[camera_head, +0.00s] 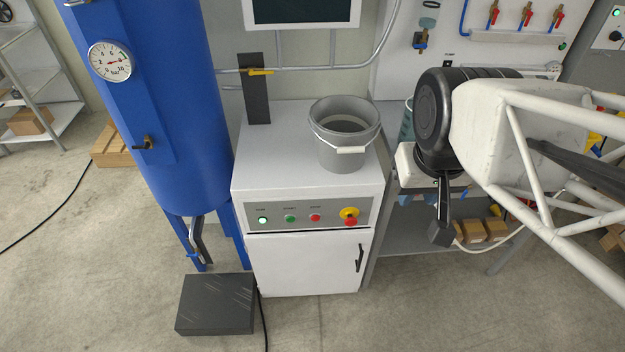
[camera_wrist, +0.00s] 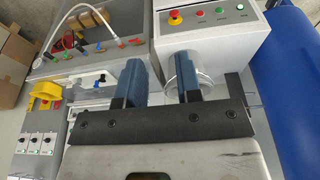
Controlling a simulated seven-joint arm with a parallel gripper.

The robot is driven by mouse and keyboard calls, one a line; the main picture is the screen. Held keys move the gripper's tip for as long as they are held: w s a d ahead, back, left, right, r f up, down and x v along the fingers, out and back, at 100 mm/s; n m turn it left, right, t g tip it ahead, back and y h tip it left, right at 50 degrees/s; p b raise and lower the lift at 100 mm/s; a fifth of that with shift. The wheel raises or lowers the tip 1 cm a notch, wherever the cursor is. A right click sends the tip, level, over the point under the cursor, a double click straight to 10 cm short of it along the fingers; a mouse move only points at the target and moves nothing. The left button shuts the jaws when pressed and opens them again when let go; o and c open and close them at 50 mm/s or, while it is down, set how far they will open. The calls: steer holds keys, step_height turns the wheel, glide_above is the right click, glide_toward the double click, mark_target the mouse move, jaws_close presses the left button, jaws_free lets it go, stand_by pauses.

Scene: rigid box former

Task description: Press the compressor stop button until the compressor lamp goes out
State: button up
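The compressor panel (camera_head: 330,215) is on the front of a white cabinet. A small lamp (camera_head: 262,220) at its left glows pale green-white. To its right sit a green button (camera_head: 290,218), then the red stop button (camera_head: 315,217), then a red mushroom button (camera_head: 350,221) on a yellow base. In the wrist view the row is reversed, with the stop button (camera_wrist: 198,13) near the top edge. My gripper (camera_wrist: 160,62) has its two blue fingers apart, with nothing held. It is to the right of the panel in the head view, not touching it.
A grey bucket (camera_head: 345,162) stands on the cabinet top. A blue tank (camera_head: 160,110) with a gauge stands left, and a dark block (camera_head: 215,304) lies on the floor. A bench with cardboard boxes (camera_head: 471,232) is right. The space before the panel is clear.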

steer(key=shift+w+f, duration=0.15)
steer(key=shift+w, duration=0.05)
steer(key=c, duration=0.5)
steer(key=shift+w+d+f, duration=0.1)
steer(key=shift+w+f, duration=0.1)
steer(key=shift+w, duration=0.1)
jaws_close()
steer(key=w+f+n+t, duration=0.3)
steer(key=w+f+n, duration=0.5)
steer(key=w+f, duration=0.85)
steer(key=a+f+n+y, duration=0.2)
steer(key=a+f+n, duration=0.2)
steer(key=f, duration=0.5)
steer(key=a+f+n+y, duration=0.2)
steer(key=a+f+n, duration=0.3)
steer(key=f, duration=0.5)
steer(key=shift+w+y, duration=0.3)
steer(key=shift+y, duration=0.1)
steer(key=shift+a, duration=0.1)
